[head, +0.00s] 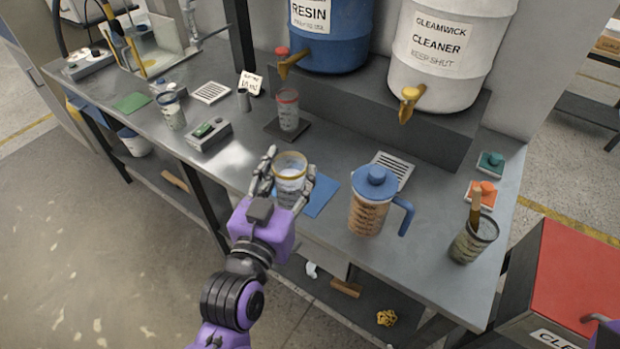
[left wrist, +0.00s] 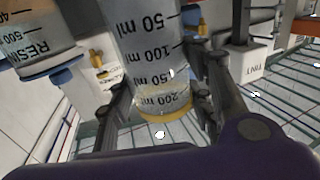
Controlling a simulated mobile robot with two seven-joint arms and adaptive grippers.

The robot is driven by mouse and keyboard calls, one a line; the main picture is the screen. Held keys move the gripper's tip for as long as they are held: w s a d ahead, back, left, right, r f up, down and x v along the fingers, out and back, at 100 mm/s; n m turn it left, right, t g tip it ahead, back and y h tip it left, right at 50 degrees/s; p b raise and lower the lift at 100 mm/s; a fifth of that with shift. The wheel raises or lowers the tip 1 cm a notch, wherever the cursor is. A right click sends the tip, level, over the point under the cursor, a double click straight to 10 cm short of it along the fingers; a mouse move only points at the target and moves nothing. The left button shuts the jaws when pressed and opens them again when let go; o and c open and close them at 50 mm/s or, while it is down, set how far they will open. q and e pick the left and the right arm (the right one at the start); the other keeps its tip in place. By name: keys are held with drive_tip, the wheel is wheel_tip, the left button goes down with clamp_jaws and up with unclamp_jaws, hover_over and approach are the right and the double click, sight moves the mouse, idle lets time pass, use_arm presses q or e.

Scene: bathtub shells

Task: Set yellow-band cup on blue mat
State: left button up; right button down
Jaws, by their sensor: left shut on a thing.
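The yellow-band cup (head: 290,172) is a clear measuring cup with a yellow rim, upright in my left gripper (head: 286,185). The fingers are shut around its sides. In the left wrist view, the cup (left wrist: 150,60) shows its ml marks and yellow rim between the fingers (left wrist: 165,95). The blue mat (head: 322,198) lies on the bench, partly hidden behind the cup and fingers. The cup overlaps the mat's left part in the head view; I cannot tell whether its base touches it.
A blue-lidded jug (head: 368,213) stands right of the mat. A red-rimmed cup (head: 287,110) stands on a dark pad behind. A grey scale-like device (head: 209,134) sits to the left.

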use_arm(q)
wheel_tip(320, 180, up, 4)
drive_tip(key=shift+s+f, duration=0.15)
drive_tip(key=shift+f, duration=0.1)
drive_tip(key=shift+w, duration=0.35)
drive_tip(key=w+f, duration=1.3)
drive_tip(key=shift+r, duration=0.1)
use_arm(e)
drive_tip(key=shift+w+d, duration=0.2)
drive_tip(key=shift+d, duration=0.1)
